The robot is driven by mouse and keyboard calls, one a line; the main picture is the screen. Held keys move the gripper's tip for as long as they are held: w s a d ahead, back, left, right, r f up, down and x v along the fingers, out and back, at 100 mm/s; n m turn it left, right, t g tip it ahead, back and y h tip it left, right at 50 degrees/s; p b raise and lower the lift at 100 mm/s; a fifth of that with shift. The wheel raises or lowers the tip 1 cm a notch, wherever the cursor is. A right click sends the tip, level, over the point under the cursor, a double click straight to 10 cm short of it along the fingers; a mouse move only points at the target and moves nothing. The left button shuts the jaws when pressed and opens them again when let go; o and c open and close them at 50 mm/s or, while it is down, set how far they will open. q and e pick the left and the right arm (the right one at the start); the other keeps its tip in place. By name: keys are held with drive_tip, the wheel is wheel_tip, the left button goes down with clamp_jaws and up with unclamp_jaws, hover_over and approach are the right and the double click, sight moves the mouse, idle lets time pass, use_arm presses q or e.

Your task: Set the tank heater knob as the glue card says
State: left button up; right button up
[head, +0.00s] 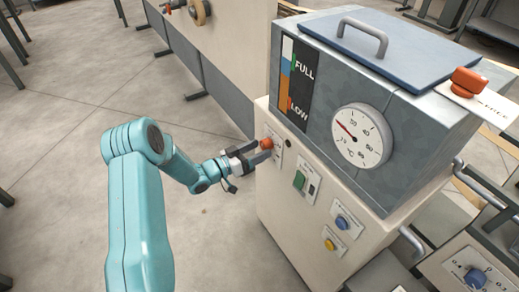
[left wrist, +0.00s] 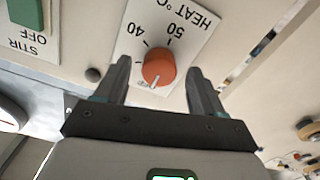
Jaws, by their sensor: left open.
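The tank heater knob (head: 266,143) is orange-red and sits on the cream machine front. In the left wrist view the knob (left wrist: 158,67) has a white mark pointing down in the picture, away from the printed 40 and 50. Its plate (left wrist: 190,30) reads HEAT °C, upside down. My left gripper (head: 260,151) is open at the knob, with its fingertips (left wrist: 158,70) on either side and gaps showing. A white card (head: 490,99) lies on the tank top at right, partly under an orange object; its writing is too small to read. My right gripper is not in view.
The grey tank carries a round °C gauge (head: 362,136) and a FULL/LOW level strip (head: 291,75). A green STIR switch (head: 299,180), a blue button (head: 341,222) and a yellow button (head: 330,244) are nearby.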

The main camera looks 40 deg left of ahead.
use_arm(q)
drive_tip(key=shift+w+d, duration=0.25)
drive_tip(key=shift+w, duration=0.3)
drive_tip(key=c, duration=1.1)
drive_tip(key=shift+o, duration=0.2)
drive_tip(key=shift+f+m+b, duration=0.2)
drive_tip(key=shift+m+b, duration=0.5)
drive_tip(key=shift+b, duration=0.3)
drive_tip(key=m+b, duration=0.9)
drive_tip(key=b, duration=0.2)
drive_tip(key=shift+a+b, duration=0.15)
drive_tip(key=shift+b, duration=0.2)
drive_tip(key=shift+r+m+b, duration=0.2)
drive_tip(key=shift+m+b, duration=0.6)
drive_tip(key=shift+b, duration=0.1)
